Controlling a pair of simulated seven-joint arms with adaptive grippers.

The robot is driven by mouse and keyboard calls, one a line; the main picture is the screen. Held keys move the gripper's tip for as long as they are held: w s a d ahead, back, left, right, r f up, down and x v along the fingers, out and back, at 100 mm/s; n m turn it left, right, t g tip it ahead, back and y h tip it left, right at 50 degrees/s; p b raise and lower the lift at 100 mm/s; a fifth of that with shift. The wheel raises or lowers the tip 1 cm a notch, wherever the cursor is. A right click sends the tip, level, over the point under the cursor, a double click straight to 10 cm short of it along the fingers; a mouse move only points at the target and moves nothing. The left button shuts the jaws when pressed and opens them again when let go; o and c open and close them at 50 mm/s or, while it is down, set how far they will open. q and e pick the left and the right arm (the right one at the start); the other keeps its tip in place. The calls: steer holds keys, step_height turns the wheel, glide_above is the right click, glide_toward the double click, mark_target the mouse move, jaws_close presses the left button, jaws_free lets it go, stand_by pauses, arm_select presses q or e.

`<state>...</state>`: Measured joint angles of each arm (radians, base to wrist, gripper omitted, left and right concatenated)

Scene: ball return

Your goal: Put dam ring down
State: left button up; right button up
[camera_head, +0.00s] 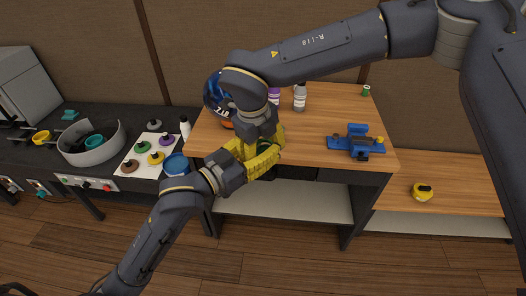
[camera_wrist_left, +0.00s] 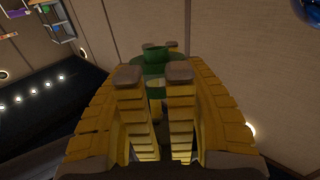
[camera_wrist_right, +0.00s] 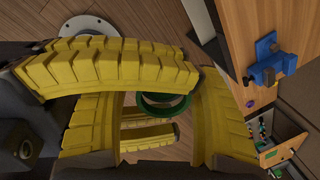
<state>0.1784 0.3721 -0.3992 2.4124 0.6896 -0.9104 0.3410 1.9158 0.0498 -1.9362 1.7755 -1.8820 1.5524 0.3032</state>
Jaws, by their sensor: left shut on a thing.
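The dam ring, seemingly the green ring (camera_wrist_right: 165,106), is between the yellow fingers in the right wrist view. It shows partly as green past the fingertips in the left wrist view (camera_wrist_left: 155,58). My left gripper (camera_head: 264,160) is shut on it, at the front edge of the wooden bench; its fingertips (camera_wrist_left: 155,74) are close together. My right gripper (camera_head: 256,146) comes down from above at the same spot, its fingers (camera_wrist_right: 160,110) apart with the ring seen between them. Whether they touch it I cannot tell. Yellow fingers hide most of the ring in the head view.
The wooden bench (camera_head: 315,120) carries a blue vise (camera_head: 355,141), bottles (camera_head: 300,97) and a dark blue ball (camera_head: 216,95) beside my right wrist. A grey basin (camera_head: 92,150) and a white board (camera_head: 146,155) with coloured knobs are at left. Bare bench top lies left of the vise.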

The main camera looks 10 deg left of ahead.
steer(key=shift+s, duration=0.1)
steer(key=c, duration=1.1)
arm_select(q)
steer(key=o, duration=1.2)
